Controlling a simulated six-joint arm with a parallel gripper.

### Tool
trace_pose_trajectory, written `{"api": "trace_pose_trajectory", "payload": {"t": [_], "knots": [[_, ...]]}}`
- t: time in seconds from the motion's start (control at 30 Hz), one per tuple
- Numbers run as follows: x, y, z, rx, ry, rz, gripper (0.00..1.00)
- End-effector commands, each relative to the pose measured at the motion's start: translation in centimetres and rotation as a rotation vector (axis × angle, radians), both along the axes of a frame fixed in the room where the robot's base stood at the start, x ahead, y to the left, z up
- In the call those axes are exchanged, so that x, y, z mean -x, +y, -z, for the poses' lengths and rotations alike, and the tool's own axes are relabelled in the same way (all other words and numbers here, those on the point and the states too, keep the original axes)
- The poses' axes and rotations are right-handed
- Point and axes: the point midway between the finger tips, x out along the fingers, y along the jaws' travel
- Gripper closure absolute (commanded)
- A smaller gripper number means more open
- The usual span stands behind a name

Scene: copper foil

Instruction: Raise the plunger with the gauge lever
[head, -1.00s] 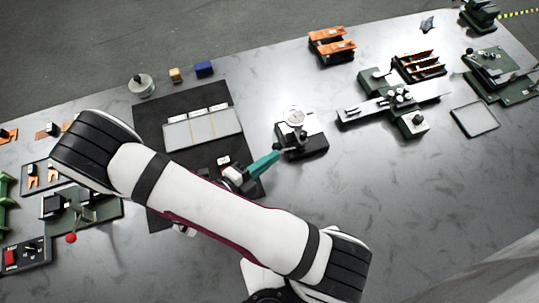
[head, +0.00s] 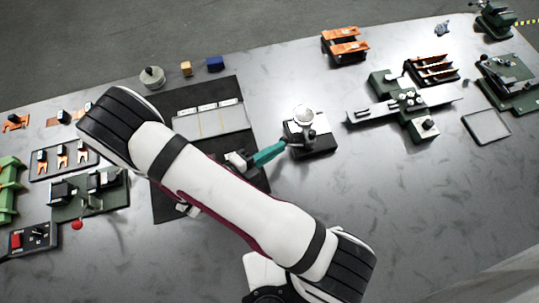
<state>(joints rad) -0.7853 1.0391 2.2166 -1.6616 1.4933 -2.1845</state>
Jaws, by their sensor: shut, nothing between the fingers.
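The gauge (head: 303,116) has a round pale dial and stands on a dark block base (head: 318,146) right of the middle of the head view. A small dark lever-like part with a round end (head: 312,133) shows at its front, below the dial. The plunger is too small or too hidden to make out. My gripper (head: 284,147) has teal fingers, shut and empty. Its tips point right at the left side of the gauge, close to the lever area. I cannot tell whether they touch it.
A dark mat (head: 228,90) with a pale plate (head: 210,122) lies left of the gauge, partly under my arm. A long slide fixture (head: 372,113) stands to the right. The table in front and to the right of the gauge is clear.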

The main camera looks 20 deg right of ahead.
Motion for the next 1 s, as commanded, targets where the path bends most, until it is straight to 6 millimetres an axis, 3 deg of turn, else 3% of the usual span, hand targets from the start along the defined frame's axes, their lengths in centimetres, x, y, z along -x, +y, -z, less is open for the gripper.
{"api": "trace_pose_trajectory", "payload": {"t": [0.03,0.13,0.27,0.33,0.5,0.7,0.9,0.97,1.0], "knots": [[-1.0,0.0,0.0,-0.005,-0.012,-0.024,1.0],[-0.7,0.2,-0.2,-0.005,-0.013,-0.023,1.0],[1.6,1.3,-1.1,-0.004,-0.009,-0.015,1.0],[3.4,2.3,-1.8,-0.004,-0.007,-0.006,1.0],[4.6,7.3,-3.1,-0.007,-0.006,-0.005,1.0],[5.6,10.6,-4.1,-0.003,-0.003,-0.002,1.0],[5.8,11.0,-4.4,-0.012,-0.011,0.015,1.0],[5.9,10.2,-5.2,-0.077,-0.083,0.104,1.0],[6.1,9.2,-6.3,-0.158,-0.185,0.23,1.0]]}}
